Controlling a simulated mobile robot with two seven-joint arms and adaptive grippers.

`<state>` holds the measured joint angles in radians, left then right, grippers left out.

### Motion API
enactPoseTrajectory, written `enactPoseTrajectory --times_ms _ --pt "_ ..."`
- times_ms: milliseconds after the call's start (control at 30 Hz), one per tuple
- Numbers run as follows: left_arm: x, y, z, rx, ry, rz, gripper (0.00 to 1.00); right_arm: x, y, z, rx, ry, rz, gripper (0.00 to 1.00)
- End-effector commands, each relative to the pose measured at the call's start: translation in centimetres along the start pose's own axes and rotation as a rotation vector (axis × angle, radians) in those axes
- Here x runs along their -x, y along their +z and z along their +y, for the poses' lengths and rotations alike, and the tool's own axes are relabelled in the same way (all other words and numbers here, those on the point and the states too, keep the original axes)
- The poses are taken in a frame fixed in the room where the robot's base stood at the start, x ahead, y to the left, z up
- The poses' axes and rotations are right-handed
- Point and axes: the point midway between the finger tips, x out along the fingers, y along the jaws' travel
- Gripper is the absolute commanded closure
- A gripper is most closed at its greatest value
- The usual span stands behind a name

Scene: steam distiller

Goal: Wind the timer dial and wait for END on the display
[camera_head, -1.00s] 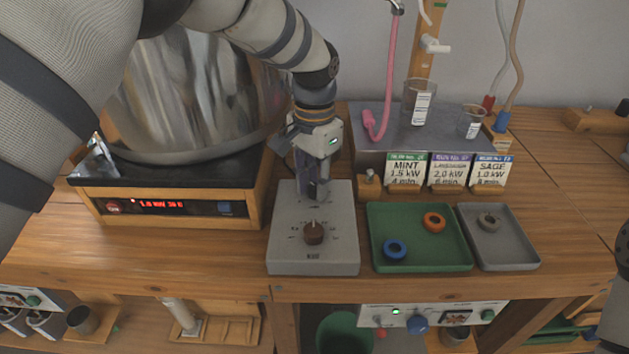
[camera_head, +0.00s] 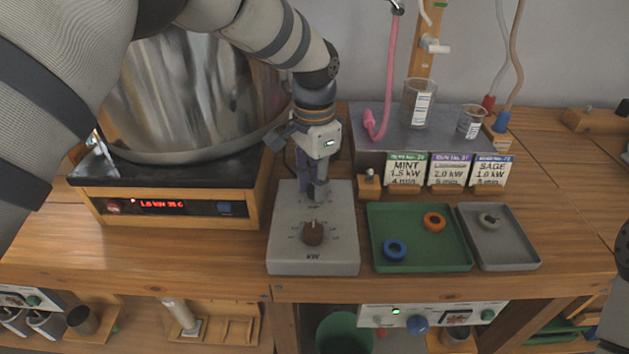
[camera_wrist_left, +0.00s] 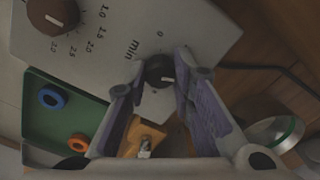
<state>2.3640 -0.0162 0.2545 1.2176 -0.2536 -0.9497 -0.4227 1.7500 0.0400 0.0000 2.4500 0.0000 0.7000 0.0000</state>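The grey control box (camera_head: 285,257) stands on the bench. Its timer dial, a dark knob marked "min" with a white pointer line, shows in the left wrist view (camera_wrist_left: 160,72); my gripper mostly hides it in the head view. My left gripper (camera_head: 318,190) points down over the back of the box. In the left wrist view its purple-padded fingers (camera_wrist_left: 163,82) are spread either side of the dial with gaps visible. The brown kW knob (camera_head: 313,233) is nearer the front. The red display (camera_head: 162,205) shows a kW and temperature reading, not END.
A large steel vessel (camera_head: 190,95) stands on the black-topped heater at left. Right of the box are a green tray (camera_head: 420,255) with blue and orange rings and a grey tray (camera_head: 512,250). A small wooden block (camera_head: 369,187) stands close beside the gripper.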

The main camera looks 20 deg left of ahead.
Motion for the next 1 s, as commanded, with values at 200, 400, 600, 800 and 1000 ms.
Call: enactPoseTrajectory --times_ms 200,400,600,800,1000 --pt "-0.1 0.0 0.0 0.001 0.001 -0.001 0.57 0.0 0.0 0.0 0.000 0.000 -0.001 1.00" --pt "0.3 0.0 0.0 0.001 -0.001 0.001 0.57 0.0 0.0 0.0 0.000 0.000 0.000 1.00" --pt "4.9 -0.1 -0.1 0.002 -0.003 0.004 0.57 0.0 0.0 0.0 0.000 0.000 0.000 1.00" --pt "9.8 0.0 -0.1 0.000 -0.002 0.002 0.57 0.0 0.0 0.0 0.000 0.000 0.000 1.00" --pt "11.9 0.0 0.0 0.001 0.001 0.000 0.57 0.0 0.0 0.0 0.000 0.000 0.000 1.00"
